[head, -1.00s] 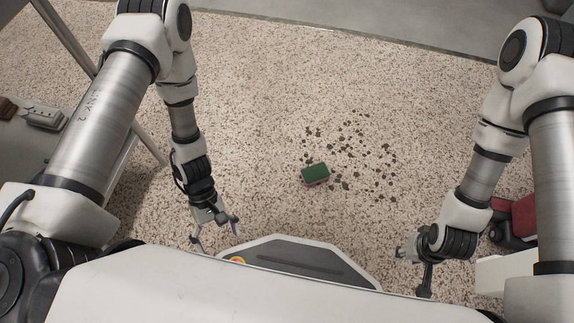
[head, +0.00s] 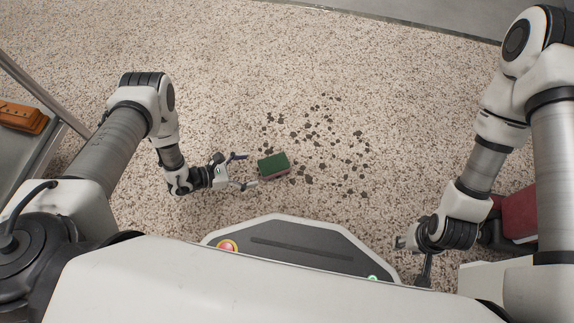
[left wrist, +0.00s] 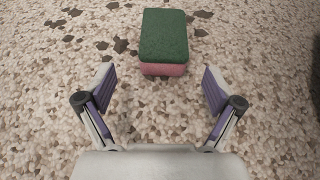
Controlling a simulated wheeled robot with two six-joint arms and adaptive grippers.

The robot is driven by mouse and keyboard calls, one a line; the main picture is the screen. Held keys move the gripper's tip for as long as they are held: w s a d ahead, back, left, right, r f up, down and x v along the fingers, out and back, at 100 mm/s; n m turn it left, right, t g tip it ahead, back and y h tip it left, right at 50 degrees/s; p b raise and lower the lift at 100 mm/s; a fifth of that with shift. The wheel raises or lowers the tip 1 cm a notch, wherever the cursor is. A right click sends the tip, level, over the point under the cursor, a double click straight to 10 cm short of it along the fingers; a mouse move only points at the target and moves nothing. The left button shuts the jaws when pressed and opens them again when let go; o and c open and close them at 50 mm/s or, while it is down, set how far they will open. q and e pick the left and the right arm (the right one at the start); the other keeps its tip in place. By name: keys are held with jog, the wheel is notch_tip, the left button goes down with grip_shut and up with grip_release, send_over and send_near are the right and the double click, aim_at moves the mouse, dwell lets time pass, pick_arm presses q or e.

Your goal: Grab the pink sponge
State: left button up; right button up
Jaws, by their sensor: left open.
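The pink sponge (head: 273,166) lies flat on the speckled floor, with a dark green scouring top and pink sides. In the left wrist view the sponge (left wrist: 164,42) is ahead of the fingertips, centred between them. My left gripper (head: 243,170) is open and empty, low over the floor just left of the sponge, its fingers pointing at it. Its spread fingers with purple pads also show in the left wrist view (left wrist: 158,92). My right gripper (head: 412,260) is at the lower right, well away from the sponge; its fingers are too small and partly hidden to read.
Dark scattered bits (head: 325,145) lie on the floor around and right of the sponge. A red object (head: 520,213) stands beside my right arm. A brown case (head: 22,117) rests on a grey surface at the far left.

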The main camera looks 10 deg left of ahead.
aim_at(267, 167)
pick_arm(q)
jog(key=shift+w+d+f, duration=0.25)
jog(key=shift+w+d, duration=0.1)
jog(key=shift+d, duration=0.2)
jog(key=shift+w+d+f+b, duration=0.2)
jog(key=shift+d+b, duration=0.15)
jog(key=shift+b, duration=0.15)
jog(key=b+x, duration=0.3)
jog(key=x, duration=0.1)
jog(key=shift+s+d+f, duration=0.1)
jog(key=shift+s+d, duration=0.05)
jog(key=shift+s, duration=0.05)
jog(key=shift+w+d, duration=0.15)
jog(key=c, duration=0.8)
